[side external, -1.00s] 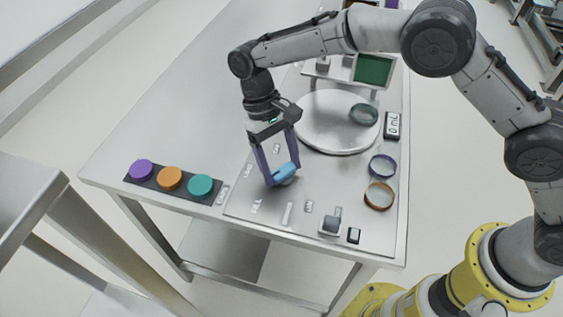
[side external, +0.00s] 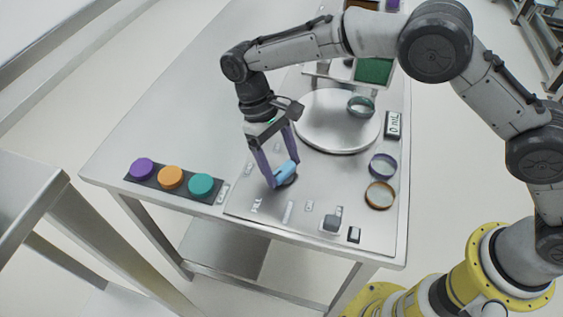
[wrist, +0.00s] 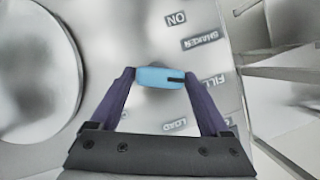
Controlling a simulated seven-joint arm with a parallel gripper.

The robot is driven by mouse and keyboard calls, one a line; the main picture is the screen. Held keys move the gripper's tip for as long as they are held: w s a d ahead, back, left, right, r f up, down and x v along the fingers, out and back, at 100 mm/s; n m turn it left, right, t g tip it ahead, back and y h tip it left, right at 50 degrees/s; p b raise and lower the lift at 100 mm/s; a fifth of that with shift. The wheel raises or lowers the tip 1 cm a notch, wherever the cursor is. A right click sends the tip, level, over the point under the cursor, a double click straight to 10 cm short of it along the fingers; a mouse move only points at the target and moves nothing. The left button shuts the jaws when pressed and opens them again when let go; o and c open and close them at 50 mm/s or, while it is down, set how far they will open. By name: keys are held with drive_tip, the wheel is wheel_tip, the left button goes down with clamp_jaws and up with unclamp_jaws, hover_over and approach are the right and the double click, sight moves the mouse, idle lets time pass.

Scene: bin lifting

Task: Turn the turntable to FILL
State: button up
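The turntable (side external: 325,135) is a white round disc at the back of the panel; part of it shows at the left in the wrist view (wrist: 35,75). A light blue bar-shaped knob (side external: 287,171) stands on the panel in front of the disc. My gripper (wrist: 160,78) has its purple fingers at the two ends of this knob (wrist: 158,78), apparently closed on it. The knob's black mark is at its right end in the wrist view, pointing towards the FILL label (wrist: 213,82).
LOAD (wrist: 175,125) and SHAKER (wrist: 202,39) labels lie around the knob. Purple (side external: 382,165) and amber (side external: 379,195) rings and a "0 mL" display (side external: 393,125) are at the right. Purple, orange and teal buttons (side external: 171,178) sit at the front left. A green screen (side external: 373,71) stands behind.

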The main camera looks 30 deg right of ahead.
drive_tip(key=shift+o, duration=1.1)
drive_tip(key=v, duration=1.2)
